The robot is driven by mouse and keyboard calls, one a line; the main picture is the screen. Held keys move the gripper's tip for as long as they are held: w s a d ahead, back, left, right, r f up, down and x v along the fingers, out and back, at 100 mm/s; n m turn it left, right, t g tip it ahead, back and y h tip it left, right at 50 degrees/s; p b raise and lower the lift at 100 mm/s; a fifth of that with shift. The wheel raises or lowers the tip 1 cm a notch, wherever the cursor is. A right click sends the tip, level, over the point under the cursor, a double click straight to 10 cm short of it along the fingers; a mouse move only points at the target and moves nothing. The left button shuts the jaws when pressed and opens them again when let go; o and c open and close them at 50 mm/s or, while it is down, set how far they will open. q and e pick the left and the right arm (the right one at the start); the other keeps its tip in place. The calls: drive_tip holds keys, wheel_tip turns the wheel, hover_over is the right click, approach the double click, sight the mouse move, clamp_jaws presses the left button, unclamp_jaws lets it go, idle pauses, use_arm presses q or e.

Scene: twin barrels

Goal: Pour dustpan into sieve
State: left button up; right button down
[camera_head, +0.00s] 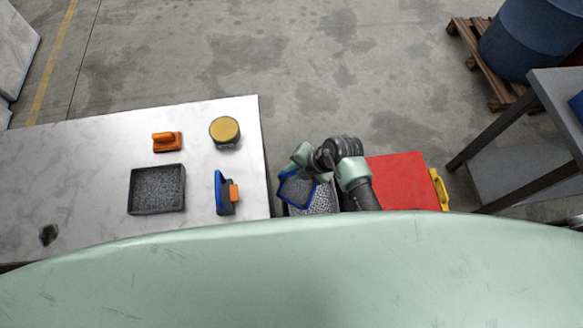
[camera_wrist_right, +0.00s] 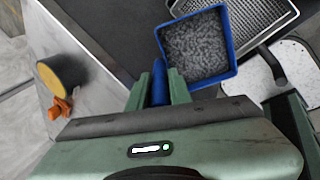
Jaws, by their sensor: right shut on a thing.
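My right gripper (camera_head: 301,168) is shut on the handle of a blue-rimmed dustpan (camera_head: 297,190). In the right wrist view, the fingers (camera_wrist_right: 159,88) grip the blue handle, and the dustpan (camera_wrist_right: 234,66) holds grey granules. The dustpan is off the table, beyond its right edge. The sieve (camera_head: 324,201), a metal mesh tray, is beside and partly behind the dustpan in the head view. In the right wrist view the sieve (camera_wrist_right: 268,20) shows at the top right, partly covered by the dustpan. Their height gap is hard to tell. My left gripper is not in view.
The white table (camera_head: 70,160) bears a dark tray (camera_head: 133,191) of grey granules, an orange-handled tool (camera_head: 167,141), a yellow-topped tin (camera_head: 225,131) and a blue tool (camera_head: 221,190) with an orange part. A red box (camera_head: 400,180) stands right of the sieve. Open floor lies beyond.

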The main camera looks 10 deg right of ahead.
drive_tip(key=s+d+f+t+y+b, duration=0.1)
drive_tip(key=s+d+t+y+b, duration=0.4)
drive_tip(key=d+y+b, duration=0.5)
drive_tip(key=shift+s+d+f+t+y+b, duration=0.3)
drive_tip(key=shift+s+d+b, duration=0.55)
drive_tip(key=shift+d+b, duration=0.4)
idle(4.4)
drive_tip(key=shift+s+d+f+t+y+b, duration=0.15)
drive_tip(key=shift+d+f+t+y+b, duration=0.15)
drive_tip(key=shift+b, duration=0.6)
drive_tip(key=shift+s+d+f+t+y+b, duration=0.15)
drive_tip(key=shift+d+y+b, duration=0.25)
drive_tip(key=shift+b, duration=0.5)
